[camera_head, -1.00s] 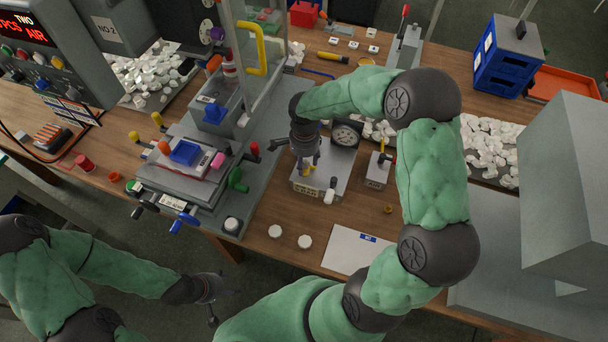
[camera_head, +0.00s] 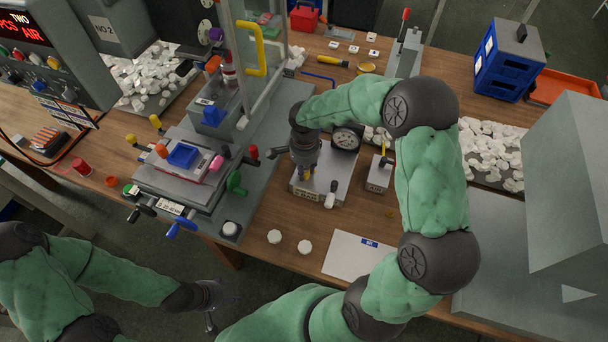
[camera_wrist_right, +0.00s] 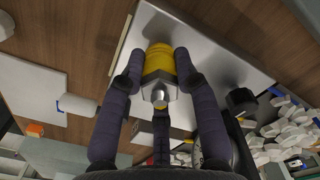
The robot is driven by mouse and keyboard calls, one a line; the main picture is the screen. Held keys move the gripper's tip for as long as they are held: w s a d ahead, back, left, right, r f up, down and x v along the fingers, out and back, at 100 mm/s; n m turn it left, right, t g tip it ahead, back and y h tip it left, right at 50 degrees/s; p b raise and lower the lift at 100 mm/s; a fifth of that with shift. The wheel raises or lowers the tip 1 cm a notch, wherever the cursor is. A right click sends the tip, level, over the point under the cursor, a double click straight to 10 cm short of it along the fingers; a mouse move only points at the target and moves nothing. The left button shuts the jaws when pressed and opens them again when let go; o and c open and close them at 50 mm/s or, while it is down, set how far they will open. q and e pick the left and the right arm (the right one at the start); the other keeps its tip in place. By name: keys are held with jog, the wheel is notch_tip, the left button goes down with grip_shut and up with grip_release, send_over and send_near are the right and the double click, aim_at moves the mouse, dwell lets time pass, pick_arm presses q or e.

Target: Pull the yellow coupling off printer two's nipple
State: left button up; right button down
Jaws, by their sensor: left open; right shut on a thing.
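The yellow coupling (camera_wrist_right: 158,58) is in the middle of the right wrist view, with a silver metal end towards the camera. My right gripper (camera_wrist_right: 158,82) is shut on it, its dark fingers around the coupling. In the head view my right gripper (camera_head: 304,165) points down over a small grey box with a pale top (camera_head: 327,184). The coupling shows as a bit of yellow (camera_head: 309,173) under the fingers. The nipple is hidden, and I cannot tell whether the coupling is still on it. My left gripper (camera_head: 212,308) is open and empty, low in front of the table.
A pad printer (camera_head: 184,170) with coloured knobs and levers stands left of the box. A round gauge (camera_head: 346,138) and a small block with a yellow-topped lever (camera_head: 378,174) are close by. Two white discs (camera_head: 289,242) and a white sheet (camera_head: 358,257) lie in front.

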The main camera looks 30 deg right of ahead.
jog(key=shift+r+p, duration=0.5)
jog(key=shift+r, duration=0.4)
dwell(0.7)
jog(key=shift+r+p, duration=1.5)
jog(key=shift+r, duration=0.85)
